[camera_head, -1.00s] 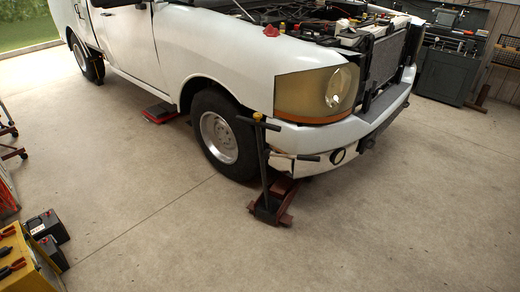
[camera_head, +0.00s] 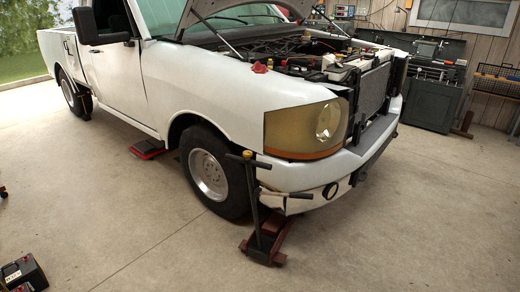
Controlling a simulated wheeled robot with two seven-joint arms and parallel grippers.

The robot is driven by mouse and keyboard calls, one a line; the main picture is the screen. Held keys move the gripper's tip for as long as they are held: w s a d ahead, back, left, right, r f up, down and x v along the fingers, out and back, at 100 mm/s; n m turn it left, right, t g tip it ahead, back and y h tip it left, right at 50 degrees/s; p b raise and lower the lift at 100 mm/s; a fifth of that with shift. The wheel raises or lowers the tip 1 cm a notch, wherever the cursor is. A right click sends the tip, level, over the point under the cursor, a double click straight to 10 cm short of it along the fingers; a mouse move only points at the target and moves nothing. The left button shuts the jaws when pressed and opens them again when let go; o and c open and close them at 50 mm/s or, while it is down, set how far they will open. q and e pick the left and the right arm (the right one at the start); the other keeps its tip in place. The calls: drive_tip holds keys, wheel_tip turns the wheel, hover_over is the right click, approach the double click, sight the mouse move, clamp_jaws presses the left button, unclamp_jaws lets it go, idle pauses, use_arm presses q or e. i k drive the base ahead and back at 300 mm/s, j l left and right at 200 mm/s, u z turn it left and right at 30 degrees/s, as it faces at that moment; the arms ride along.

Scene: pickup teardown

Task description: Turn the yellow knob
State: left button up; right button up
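A small yellow knob (camera_head: 247,155) sits at the top of the upright black handle of a floor jack (camera_head: 266,240). The jack stands on the floor by the front wheel of a white pickup (camera_head: 215,95). A T-shaped crossbar runs beside the knob at the handle's top. Neither of my grippers shows in the head view, and nothing touches the knob.
The pickup's hood is up and its engine bay (camera_head: 300,55) is open. Black batteries (camera_head: 22,272) stand at the lower left. A dark cabinet (camera_head: 432,90) stands at the back right. The concrete floor in front is clear.

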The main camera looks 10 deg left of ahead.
sight(247, 154)
drive_tip(key=i+j+z, duration=0.95)
drive_tip(key=i+j, duration=0.05)
drive_tip(key=j, duration=0.1)
